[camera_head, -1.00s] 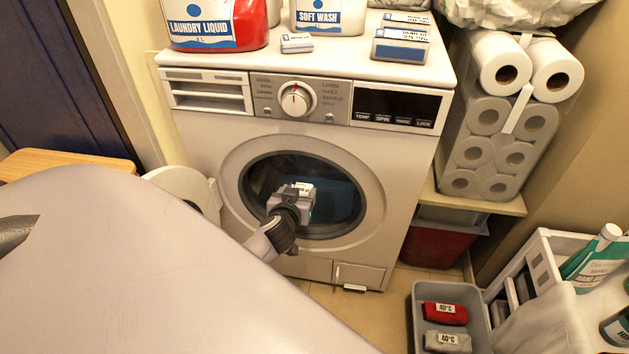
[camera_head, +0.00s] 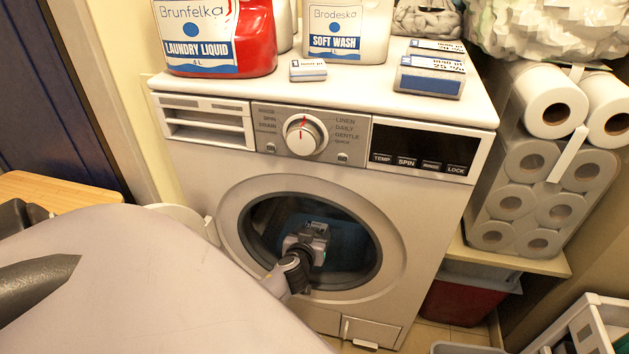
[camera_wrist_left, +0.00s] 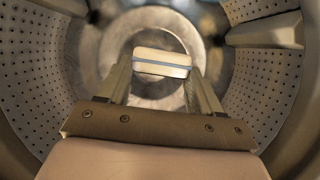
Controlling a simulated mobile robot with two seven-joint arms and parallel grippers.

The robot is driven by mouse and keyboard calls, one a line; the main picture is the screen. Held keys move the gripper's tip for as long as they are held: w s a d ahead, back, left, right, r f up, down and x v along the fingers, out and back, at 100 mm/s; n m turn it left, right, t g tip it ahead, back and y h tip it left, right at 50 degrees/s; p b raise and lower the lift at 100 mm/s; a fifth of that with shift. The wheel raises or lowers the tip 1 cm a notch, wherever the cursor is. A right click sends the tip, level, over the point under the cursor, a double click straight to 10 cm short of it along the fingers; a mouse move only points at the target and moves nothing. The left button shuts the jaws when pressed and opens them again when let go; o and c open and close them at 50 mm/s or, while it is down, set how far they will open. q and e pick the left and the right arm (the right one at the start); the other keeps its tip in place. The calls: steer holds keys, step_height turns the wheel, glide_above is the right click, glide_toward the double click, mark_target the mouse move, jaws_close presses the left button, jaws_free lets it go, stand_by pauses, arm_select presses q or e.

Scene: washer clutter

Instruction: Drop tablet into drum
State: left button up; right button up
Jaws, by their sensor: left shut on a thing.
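The tablet (camera_wrist_left: 162,63) is a white block with a blue band. In the left wrist view it sits between the two fingers of my left gripper (camera_wrist_left: 163,75), which is shut on it. The perforated wall of the drum (camera_wrist_left: 35,85) surrounds the fingers and tablet. In the head view my left gripper (camera_head: 312,232) reaches into the round dark opening of the washer (camera_head: 420,215); the tablet cannot be made out there. The drum also shows dimly in the head view (camera_head: 348,248). My right gripper is not in view.
Red laundry liquid (camera_head: 255,40), a soft wash bottle (camera_head: 345,35), a small white-and-blue block (camera_head: 308,70) and labelled boxes (camera_head: 430,78) stand on the washer. The round door (camera_head: 185,216) is swung open at left. Paper rolls (camera_head: 545,190) fill a shelf at right.

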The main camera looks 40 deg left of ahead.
arm_select(q)
step_height(320, 180, down, 8)
steer(key=b, duration=0.4)
steer(key=shift+r, duration=0.25)
steer(key=shift+f+b, duration=0.35)
steer(key=shift+b, duration=0.1)
steer(key=shift+f, duration=0.35)
step_height(320, 180, down, 3)
steer(key=b, duration=0.3)
steer(key=shift+f, duration=0.45)
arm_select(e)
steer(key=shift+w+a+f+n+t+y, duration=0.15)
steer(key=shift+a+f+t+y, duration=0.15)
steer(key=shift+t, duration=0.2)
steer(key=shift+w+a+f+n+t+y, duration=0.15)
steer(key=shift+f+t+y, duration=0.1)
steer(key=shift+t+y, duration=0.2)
arm_select(q)
steer(key=shift+f+b, duration=0.35)
steer(key=shift+b, duration=0.25)
steer(key=shift+f+b, duration=0.35)
steer(key=shift+b, duration=0.15)
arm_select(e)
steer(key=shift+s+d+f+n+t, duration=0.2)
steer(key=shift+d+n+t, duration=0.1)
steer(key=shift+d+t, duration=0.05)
